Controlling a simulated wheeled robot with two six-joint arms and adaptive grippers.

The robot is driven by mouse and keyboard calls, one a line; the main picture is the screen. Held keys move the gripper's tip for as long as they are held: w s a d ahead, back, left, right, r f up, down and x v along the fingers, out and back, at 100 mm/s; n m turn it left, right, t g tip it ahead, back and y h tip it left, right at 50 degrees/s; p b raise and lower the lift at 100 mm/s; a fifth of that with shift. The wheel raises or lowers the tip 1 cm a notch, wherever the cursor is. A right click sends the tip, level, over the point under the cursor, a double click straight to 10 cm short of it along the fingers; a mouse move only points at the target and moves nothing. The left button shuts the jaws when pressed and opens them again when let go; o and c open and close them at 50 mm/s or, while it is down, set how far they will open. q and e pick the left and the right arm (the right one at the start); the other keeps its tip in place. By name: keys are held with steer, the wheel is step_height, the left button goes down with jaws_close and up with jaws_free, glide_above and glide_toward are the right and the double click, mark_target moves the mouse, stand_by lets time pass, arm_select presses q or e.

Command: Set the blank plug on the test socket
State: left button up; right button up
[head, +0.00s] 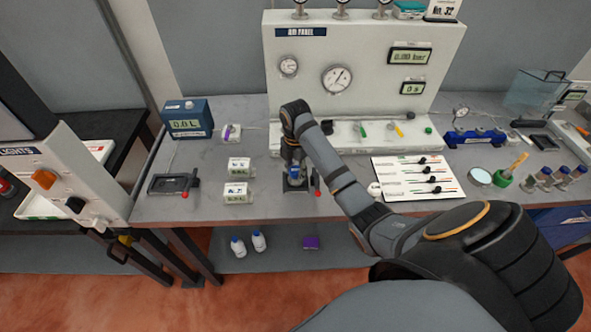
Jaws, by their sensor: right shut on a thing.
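My right arm reaches in from the lower right, and its gripper (294,162) points down over a small dark fixture (297,187) with a red-knobbed lever near the table's front edge. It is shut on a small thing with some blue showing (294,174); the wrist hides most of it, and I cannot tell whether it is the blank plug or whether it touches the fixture. I cannot make out the test socket for certain. My left gripper is not in view.
The air panel (376,50) stands behind, with gauges and a ledge of small levers. Labelled white boxes (237,193), a blue meter (187,121) and another red-knobbed fixture (171,184) stand left. A printed card (405,187) lies right. Bottles (238,247) stand on the lower shelf.

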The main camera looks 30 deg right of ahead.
mark_target(296, 170)
steer(key=shift+f, duration=0.4)
steer(key=o, duration=0.9)
steer(key=shift+o, duration=0.2)
step_height(296, 170, up, 9)
steer(key=p, duration=0.9)
steer(key=shift+f+p, duration=0.2)
steer(key=shift+p, duration=0.1)
step_height(296, 170, up, 2)
steer(key=shift+r+p, duration=0.2)
steer(key=shift+p, duration=0.8)
